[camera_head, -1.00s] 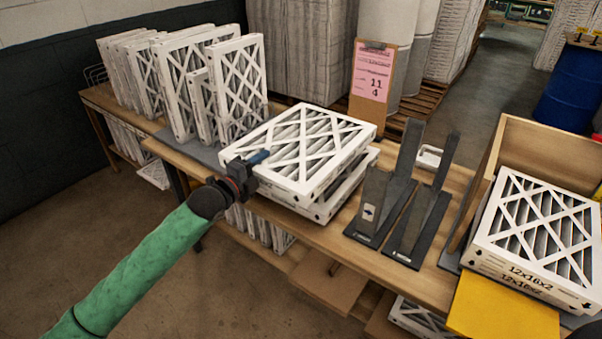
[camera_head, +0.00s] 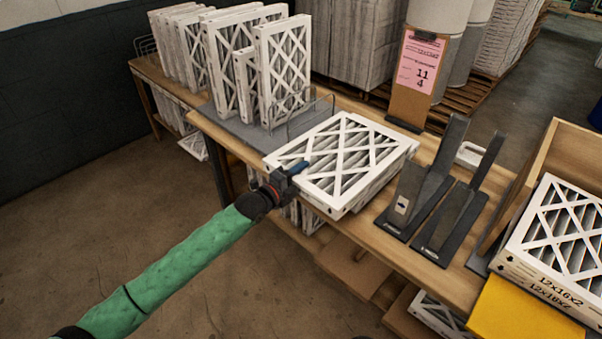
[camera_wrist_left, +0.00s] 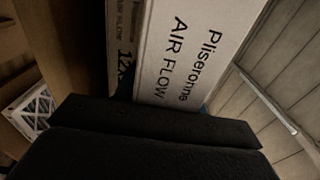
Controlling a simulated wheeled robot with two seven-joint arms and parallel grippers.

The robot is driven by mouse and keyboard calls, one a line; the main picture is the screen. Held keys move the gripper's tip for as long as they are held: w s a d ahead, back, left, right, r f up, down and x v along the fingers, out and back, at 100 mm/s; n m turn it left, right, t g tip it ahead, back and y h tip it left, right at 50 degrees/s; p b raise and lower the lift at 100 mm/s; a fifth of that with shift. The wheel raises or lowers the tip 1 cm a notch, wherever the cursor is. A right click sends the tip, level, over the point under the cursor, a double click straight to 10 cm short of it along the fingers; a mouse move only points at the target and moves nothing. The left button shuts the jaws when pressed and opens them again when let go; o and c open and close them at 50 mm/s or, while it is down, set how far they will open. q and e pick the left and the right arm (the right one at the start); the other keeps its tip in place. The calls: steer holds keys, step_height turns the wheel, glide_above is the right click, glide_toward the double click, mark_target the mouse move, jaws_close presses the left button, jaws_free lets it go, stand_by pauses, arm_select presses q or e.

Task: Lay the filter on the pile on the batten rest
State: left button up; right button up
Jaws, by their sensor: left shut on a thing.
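My left gripper (camera_head: 293,172) is shut on the near left edge of a white-framed pleated filter (camera_head: 345,150). The filter lies flat and level over the pile (camera_head: 385,178), nearly lined up with it. I cannot tell whether it touches the pile or hovers just above. In the left wrist view the filter's edge (camera_wrist_left: 188,50) shows printed "AIR FLOW", with another printed filter edge (camera_wrist_left: 122,45) beside it. The batten rest cannot be made out under the pile. My right gripper is not in view.
Upright filters (camera_head: 285,70) and a wire rack (camera_head: 300,110) stand to the left on the bench. Dark angled metal stands (camera_head: 425,200) are close on the right. A wooden box (camera_head: 550,150) with filters (camera_head: 560,235) and a yellow panel (camera_head: 520,315) are farther right.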

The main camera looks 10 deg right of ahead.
arm_select(q)
steer(key=shift+f, duration=0.1)
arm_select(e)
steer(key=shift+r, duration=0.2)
arm_select(q)
steer(key=o, duration=1.1)
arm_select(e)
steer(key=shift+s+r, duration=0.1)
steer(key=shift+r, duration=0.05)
arm_select(q)
steer(key=shift+s+a, duration=0.4)
steer(key=shift+a, duration=0.15)
steer(key=shift+s+a+b, duration=0.35)
steer(key=shift+a+b, duration=0.1)
steer(key=shift+b+v, duration=1.05)
steer(key=shift+v, duration=3.75)
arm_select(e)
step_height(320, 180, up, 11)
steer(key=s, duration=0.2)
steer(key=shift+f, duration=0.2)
